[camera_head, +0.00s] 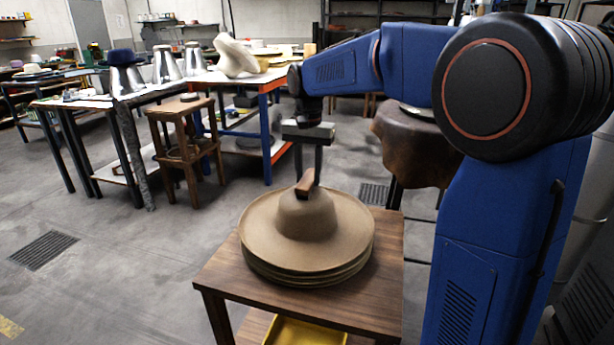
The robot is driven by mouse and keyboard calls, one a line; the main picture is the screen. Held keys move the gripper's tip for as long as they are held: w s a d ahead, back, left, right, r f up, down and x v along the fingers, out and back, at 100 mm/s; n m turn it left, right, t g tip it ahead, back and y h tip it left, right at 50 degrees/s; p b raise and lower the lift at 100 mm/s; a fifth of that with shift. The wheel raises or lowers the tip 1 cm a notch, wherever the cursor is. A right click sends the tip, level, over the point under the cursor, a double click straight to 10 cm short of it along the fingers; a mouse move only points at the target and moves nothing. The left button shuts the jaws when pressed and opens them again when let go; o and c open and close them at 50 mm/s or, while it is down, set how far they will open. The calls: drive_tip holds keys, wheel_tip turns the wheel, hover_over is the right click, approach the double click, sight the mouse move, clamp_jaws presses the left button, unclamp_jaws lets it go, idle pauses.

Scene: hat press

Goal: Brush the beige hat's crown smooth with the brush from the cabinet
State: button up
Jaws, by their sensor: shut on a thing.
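The beige hat (262,225) lies on top of a stack of similar wide-brimmed hats on a wooden table (228,277). Its rounded crown (305,218) points up. My gripper (312,168) is above the crown, pointing down, and is shut on a small brown brush (304,184). The brush is tilted and sits at the top of the crown. It looks to touch the crown, but I cannot be sure of contact. The fingertips are partly hidden behind the brush. No cabinet can be made out for certain.
A yellow tray (306,333) is on a lower level under the table's front. A brown rounded form (408,148) stands behind the table, close to my arm. A wooden stool (184,140) and worktables with metal hat forms (166,65) stand at the back left. The floor at left is clear.

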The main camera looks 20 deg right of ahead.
sight(304, 186)
drive_tip(key=shift+f, duration=0.1)
idle(0.3)
drive_tip(key=shift+s+a, duration=0.6)
drive_tip(key=shift+s, duration=0.35)
drive_tip(key=shift+s+a, duration=0.6)
drive_tip(key=shift+s, duration=0.3)
drive_tip(key=shift+w, duration=0.1)
drive_tip(key=shift+w+d, duration=0.65)
drive_tip(key=shift+w, duration=0.25)
drive_tip(key=shift+w+d, duration=0.6)
drive_tip(key=shift+w, duration=0.25)
drive_tip(key=shift+s+a, duration=0.65)
drive_tip(key=shift+s, duration=0.3)
drive_tip(key=shift+s+a, duration=0.6)
drive_tip(key=shift+s, duration=0.3)
